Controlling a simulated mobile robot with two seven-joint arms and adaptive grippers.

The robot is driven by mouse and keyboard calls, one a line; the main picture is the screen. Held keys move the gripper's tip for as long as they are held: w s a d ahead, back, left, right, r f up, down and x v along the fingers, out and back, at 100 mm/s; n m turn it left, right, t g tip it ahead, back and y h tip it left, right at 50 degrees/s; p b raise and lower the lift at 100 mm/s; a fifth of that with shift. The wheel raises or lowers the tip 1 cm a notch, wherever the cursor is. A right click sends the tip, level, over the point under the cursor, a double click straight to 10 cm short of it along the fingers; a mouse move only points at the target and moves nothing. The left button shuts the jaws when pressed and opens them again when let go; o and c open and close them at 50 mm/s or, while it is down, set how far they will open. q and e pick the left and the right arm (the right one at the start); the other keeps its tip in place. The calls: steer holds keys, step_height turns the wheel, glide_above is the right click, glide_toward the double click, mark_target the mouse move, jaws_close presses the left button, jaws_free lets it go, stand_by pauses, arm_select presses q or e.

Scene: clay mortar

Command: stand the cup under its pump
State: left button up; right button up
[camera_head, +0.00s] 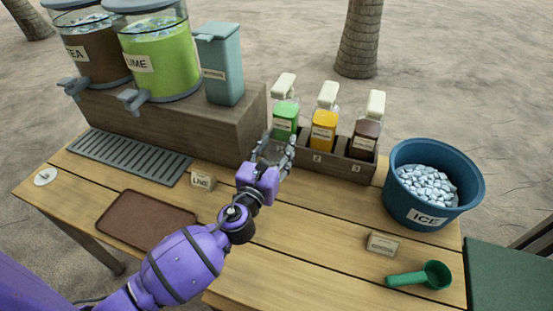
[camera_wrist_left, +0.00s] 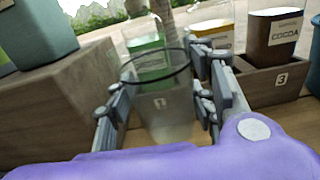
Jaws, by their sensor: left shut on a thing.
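My left gripper (camera_head: 274,151) is shut on a clear cup with a dark rim (camera_wrist_left: 160,105). The cup stands upright between the fingers, in front of the rack slot marked 1; in the head view it is hard to make out between the fingers. Behind it is the green bottle (camera_head: 285,118) with a white pump top (camera_head: 284,82). A yellow bottle (camera_head: 324,128) and a brown bottle (camera_head: 366,138), labelled COCOA in the wrist view (camera_wrist_left: 275,38), stand in slots 2 and 3. I cannot tell whether the cup touches the table. My right gripper is out of view.
The wooden rack (camera_head: 340,166) holds the bottles. A blue ice bucket (camera_head: 408,200) stands right, with a green scoop (camera_head: 425,276) and a small card (camera_head: 382,243) nearby. Left are a LIME card (camera_head: 202,181), brown mat (camera_head: 145,220), drip grille (camera_head: 128,158) and dispensers on a wooden riser (camera_head: 235,135).

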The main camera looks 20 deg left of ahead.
arm_select(q)
steer(key=w+f+b, duration=0.1)
steer(key=f, duration=0.2)
steer(key=w+a+f+b, duration=0.1)
steer(key=w+f+b, duration=0.1)
steer(key=f, duration=0.1)
steer(key=w+a+f+b, duration=0.1)
steer(key=w+f, duration=0.1)
steer(key=f, duration=0.1)
steer(key=shift+w+f+b, duration=0.1)
steer(key=shift+f+b, duration=0.05)
steer(key=shift+b, duration=0.15)
steer(key=shift+f, duration=0.15)
steer(key=shift+r, duration=0.2)
steer(key=shift+f, duration=0.15)
steer(key=o, duration=0.7)
steer(key=shift+f, duration=0.15)
steer(key=o, duration=0.4)
steer(key=shift+c, duration=0.2)
steer(key=shift+o, duration=0.7)
